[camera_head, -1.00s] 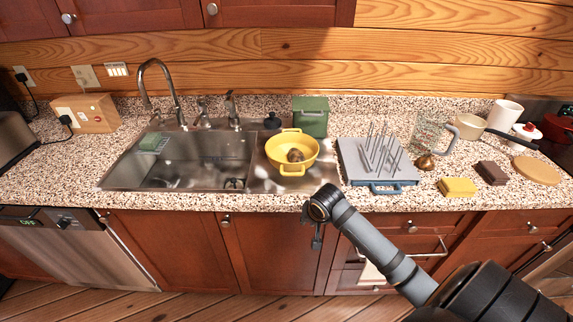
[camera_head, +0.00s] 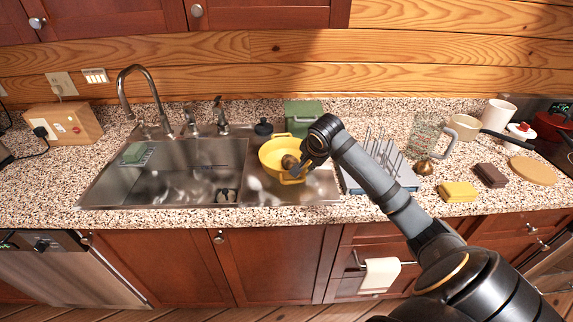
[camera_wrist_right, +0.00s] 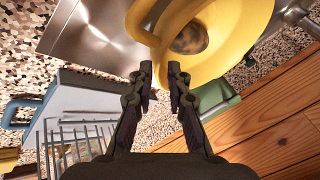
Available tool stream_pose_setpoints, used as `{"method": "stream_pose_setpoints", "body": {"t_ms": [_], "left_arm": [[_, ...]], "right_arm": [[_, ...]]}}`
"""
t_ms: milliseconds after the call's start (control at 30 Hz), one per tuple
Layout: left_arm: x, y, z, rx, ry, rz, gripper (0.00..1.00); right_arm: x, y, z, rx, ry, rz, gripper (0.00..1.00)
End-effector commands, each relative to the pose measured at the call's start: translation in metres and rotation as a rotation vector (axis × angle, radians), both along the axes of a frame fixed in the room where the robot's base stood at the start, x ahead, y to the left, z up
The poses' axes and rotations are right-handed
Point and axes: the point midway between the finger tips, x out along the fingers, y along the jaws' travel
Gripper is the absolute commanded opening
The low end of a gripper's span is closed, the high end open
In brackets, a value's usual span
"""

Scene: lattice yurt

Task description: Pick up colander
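The yellow colander (camera_head: 270,160) sits on the steel drainboard right of the sink basin, upright, with a brown round item (camera_head: 290,162) inside. My right gripper (camera_head: 297,170) is over the colander's right front side and hides part of its rim. In the right wrist view, the colander (camera_wrist_right: 232,45) lies just beyond the fingertips, with one handle (camera_wrist_right: 140,22) at upper left. My right gripper (camera_wrist_right: 160,76) is open there, its two fingers apart with nothing held between them. Whether a fingertip touches the rim is unclear. My left gripper is not in view.
A grey dish rack (camera_head: 352,178) with upright prongs stands right of the colander, partly behind my arm. A green container (camera_head: 303,114) is behind it. The sink basin (camera_head: 190,170) is to the left. A yellow sponge (camera_head: 457,191) and a glass jug (camera_head: 427,135) are farther right.

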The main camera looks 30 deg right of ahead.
Motion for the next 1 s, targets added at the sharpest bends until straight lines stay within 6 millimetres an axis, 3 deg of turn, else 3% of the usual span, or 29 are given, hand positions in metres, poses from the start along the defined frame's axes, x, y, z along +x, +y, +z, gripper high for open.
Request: {"method": "stream_pose_setpoints", "body": {"t_ms": [233, 400, 533, 767, 900, 1000], "left_arm": [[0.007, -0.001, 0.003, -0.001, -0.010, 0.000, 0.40], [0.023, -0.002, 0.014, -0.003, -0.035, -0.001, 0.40], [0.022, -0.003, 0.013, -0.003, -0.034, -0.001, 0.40], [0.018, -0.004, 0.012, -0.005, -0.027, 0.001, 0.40], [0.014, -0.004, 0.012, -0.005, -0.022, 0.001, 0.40], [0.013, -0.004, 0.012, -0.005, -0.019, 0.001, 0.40]], "right_arm": [[0.006, -0.003, -0.011, 0.000, 0.001, 0.001, 0.17], [0.017, -0.009, -0.035, 0.003, 0.005, 0.000, 0.17], [0.026, -0.014, -0.049, -0.001, 0.001, 0.000, 0.17], [0.028, -0.015, -0.052, -0.003, 0.002, 0.003, 0.17], [0.028, -0.015, -0.052, -0.003, 0.001, 0.002, 0.01], [0.028, -0.015, -0.052, -0.003, 0.001, 0.002, 0.00]]}}
